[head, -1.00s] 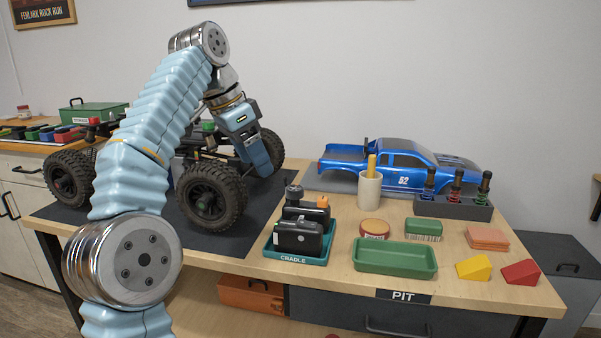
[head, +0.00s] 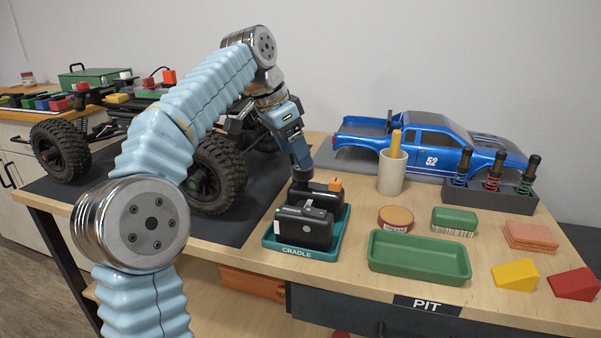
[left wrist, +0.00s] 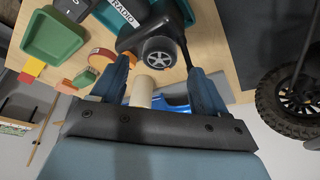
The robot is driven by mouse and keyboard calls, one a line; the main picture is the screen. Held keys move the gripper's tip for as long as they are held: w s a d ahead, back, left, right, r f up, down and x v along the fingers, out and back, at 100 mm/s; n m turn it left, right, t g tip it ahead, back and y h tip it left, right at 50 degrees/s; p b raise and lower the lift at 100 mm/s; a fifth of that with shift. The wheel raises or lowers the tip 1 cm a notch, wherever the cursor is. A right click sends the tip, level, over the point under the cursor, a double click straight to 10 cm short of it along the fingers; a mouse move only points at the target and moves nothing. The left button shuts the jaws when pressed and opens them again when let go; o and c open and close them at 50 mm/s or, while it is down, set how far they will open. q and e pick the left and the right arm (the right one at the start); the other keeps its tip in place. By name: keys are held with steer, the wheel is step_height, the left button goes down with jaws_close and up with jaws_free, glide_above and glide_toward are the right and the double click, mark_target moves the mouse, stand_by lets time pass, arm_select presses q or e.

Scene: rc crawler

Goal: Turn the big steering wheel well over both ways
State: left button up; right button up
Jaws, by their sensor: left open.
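The radio (head: 303,228) is a black handset standing in the teal cradle (head: 293,253) on the bench. Its big steering wheel (left wrist: 160,52) is a black ribbed wheel with a grey hub in the left wrist view. In the head view the wheel is mostly hidden by my gripper. My left gripper (head: 303,168) points down just above the radio. Its jaws are open, one finger to each side of the wheel in the left wrist view (left wrist: 157,74). I cannot tell whether the fingers touch the wheel. My right gripper is not in view.
The crawler chassis with big tyres (head: 216,176) stands close left on a dark mat. A cup with a yellow handle (head: 392,172), a blue truck body (head: 433,156), shock stand (head: 487,192) and green tray (head: 419,260) lie to the right. Bare bench shows between cup and cradle.

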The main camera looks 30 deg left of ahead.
arm_select(q)
steer(key=x, duration=0.4)
steer(key=shift+d+f+b, duration=0.1)
steer(key=shift+b, duration=0.3)
steer(key=c, duration=1.1)
steer(key=shift+o, duration=0.2)
